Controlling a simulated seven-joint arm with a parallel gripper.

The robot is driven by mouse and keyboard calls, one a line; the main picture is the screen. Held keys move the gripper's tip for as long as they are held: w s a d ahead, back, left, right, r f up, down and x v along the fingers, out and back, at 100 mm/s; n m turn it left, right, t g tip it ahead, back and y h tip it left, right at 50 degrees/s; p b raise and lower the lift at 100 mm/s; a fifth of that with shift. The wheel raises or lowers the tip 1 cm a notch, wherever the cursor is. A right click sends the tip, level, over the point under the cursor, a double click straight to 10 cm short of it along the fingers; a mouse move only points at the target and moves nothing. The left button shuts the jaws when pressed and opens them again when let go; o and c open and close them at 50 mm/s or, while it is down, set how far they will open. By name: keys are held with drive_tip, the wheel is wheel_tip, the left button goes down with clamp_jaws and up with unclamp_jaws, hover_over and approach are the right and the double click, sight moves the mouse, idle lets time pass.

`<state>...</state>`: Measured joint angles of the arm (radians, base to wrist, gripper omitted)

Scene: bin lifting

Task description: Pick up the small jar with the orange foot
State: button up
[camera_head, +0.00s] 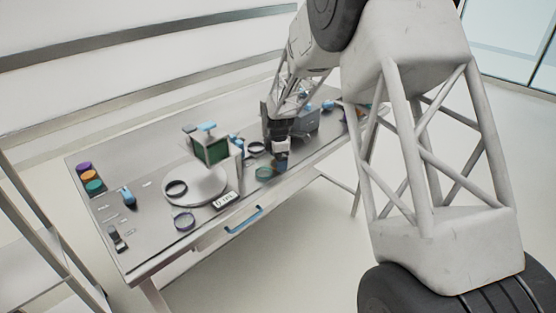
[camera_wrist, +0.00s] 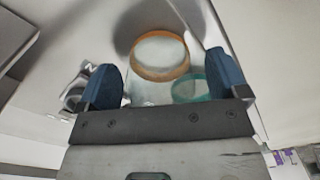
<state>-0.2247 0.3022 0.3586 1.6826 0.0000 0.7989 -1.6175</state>
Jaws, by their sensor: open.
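The small jar with the orange foot (camera_wrist: 160,72) shows in the wrist view as a clear round jar with an orange ring. It lies beyond and between my two blue fingertips. My gripper (camera_wrist: 163,64) is open with nothing between its fingers. In the head view my gripper (camera_head: 281,162) is low over the right part of the table. I cannot make out the orange-foot jar in the head view; the gripper may hide it.
A dark-ringed jar (camera_head: 256,148) is just left of my gripper. The table's front edge is close.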

idle(0.5)
drive_tip(key=c, duration=1)
drive_tip(key=shift+r, duration=0.1)
drive_tip(key=shift+c, duration=0.2)
drive_tip(key=shift+r, duration=4.9)
drive_tip(key=shift+w+a, duration=0.1)
drive_tip(key=w+a+f+m, duration=0.2)
drive_tip(key=w+a+m, duration=0.4)
drive_tip(key=w+a, duration=0.2)
drive_tip(key=shift+w+a, duration=0.3)
drive_tip(key=shift+w, duration=0.4)
